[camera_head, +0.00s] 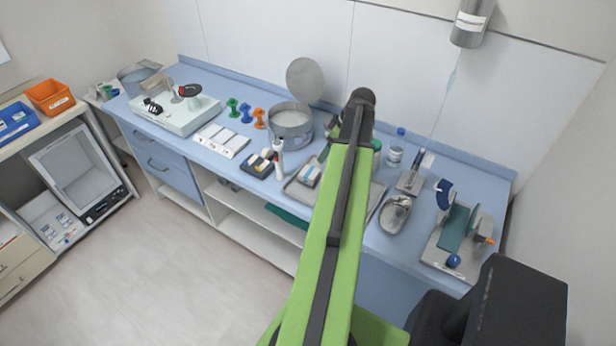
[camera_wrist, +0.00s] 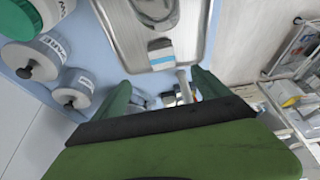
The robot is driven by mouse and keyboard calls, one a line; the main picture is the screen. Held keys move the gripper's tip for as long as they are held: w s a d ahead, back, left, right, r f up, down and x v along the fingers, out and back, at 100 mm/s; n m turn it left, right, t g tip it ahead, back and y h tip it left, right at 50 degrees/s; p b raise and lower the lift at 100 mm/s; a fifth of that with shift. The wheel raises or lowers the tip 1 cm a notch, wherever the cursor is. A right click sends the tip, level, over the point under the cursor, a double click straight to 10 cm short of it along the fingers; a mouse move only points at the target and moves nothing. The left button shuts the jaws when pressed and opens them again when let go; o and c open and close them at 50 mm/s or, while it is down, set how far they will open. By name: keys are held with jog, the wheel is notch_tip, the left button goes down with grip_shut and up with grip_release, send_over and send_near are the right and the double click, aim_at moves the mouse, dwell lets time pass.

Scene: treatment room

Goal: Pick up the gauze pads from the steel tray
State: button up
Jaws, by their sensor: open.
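The steel tray (camera_head: 296,192) lies on the blue counter, partly hidden behind my arm. A small pale block with a blue-green band, which looks like the gauze pads (camera_head: 309,173), sits at the tray's left part. In the wrist view the steel tray (camera_wrist: 203,22) is at the top, and the banded gauze pads (camera_wrist: 162,56) lie near its lower edge. My gripper (camera_wrist: 160,80) is open, its two green fingers apart on either side below the pads. Nothing shows held between them. In the head view my arm hides most of the gripper.
A white upright tube (camera_head: 279,160) and a dark sorting box (camera_head: 258,164) stand left of the tray. A round steel drum (camera_head: 290,121) is behind. A kidney dish (camera_head: 395,214) lies to the right. Lidded jars (camera_wrist: 37,60) line the left of the wrist view.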

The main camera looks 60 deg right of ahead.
jog(key=b, duration=1.1)
send_near(309, 172)
jog(key=f, duration=0.5)
jog(key=shift+w+d, duration=0.25)
jog(key=shift+w, duration=0.05)
jog(key=shift+w+f, duration=0.1)
jog(key=shift+w, duration=0.05)
jog(key=b+x, duration=0.4)
jog(key=x, duration=0.1)
jog(key=shift+w+a+b, duration=0.2)
jog(key=shift+w+b, duration=0.15)
jog(key=shift+w, duration=0.1)
jog(key=shift+r, duration=0.25)
jog(key=shift+c, duration=0.3)
jog(key=c, duration=1.4)
jog(key=shift+o, duration=0.2)
jog(key=shift+r+p, duration=0.15)
jog(key=shift+p, duration=0.2)
